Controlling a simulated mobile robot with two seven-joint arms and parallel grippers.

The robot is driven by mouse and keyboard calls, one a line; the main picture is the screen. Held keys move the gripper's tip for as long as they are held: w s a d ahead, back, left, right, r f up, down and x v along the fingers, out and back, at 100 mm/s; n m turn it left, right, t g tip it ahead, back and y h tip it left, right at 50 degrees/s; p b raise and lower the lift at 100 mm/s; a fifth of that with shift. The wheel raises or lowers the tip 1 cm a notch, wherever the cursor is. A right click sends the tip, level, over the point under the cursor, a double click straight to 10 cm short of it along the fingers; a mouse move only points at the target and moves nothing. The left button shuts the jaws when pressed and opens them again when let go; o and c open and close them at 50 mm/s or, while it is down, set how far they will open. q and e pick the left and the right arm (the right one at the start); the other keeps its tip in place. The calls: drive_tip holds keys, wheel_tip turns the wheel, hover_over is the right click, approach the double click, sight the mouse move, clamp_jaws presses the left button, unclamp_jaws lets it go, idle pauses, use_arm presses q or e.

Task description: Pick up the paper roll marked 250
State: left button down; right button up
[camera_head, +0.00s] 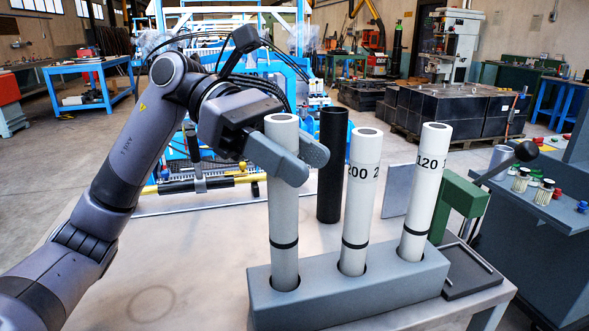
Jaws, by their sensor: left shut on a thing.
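Three white paper rolls stand upright in a grey block holder (350,292). The left roll (284,215) has a dark band low down, and its marking is hidden behind my fingers. The middle roll (358,205) reads 200. The right roll (424,195) reads 120 and leans slightly. My left gripper (300,162) is shut around the upper part of the left roll, just below its top. The lower end of that roll is still in its holder hole. My right gripper is not in view.
A black cylinder (332,170) stands behind the rolls. A green block (460,202) and a black ball-ended lever (525,151) are to the right. A dark tray (468,268) lies beside the holder. The table (150,255) is clear at left.

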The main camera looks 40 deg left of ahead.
use_arm(q)
wheel_tip(320, 180, up, 18)
drive_tip(key=p, duration=0.3)
drive_tip(key=shift+f+p, duration=0.15)
drive_tip(key=shift+p, duration=0.25)
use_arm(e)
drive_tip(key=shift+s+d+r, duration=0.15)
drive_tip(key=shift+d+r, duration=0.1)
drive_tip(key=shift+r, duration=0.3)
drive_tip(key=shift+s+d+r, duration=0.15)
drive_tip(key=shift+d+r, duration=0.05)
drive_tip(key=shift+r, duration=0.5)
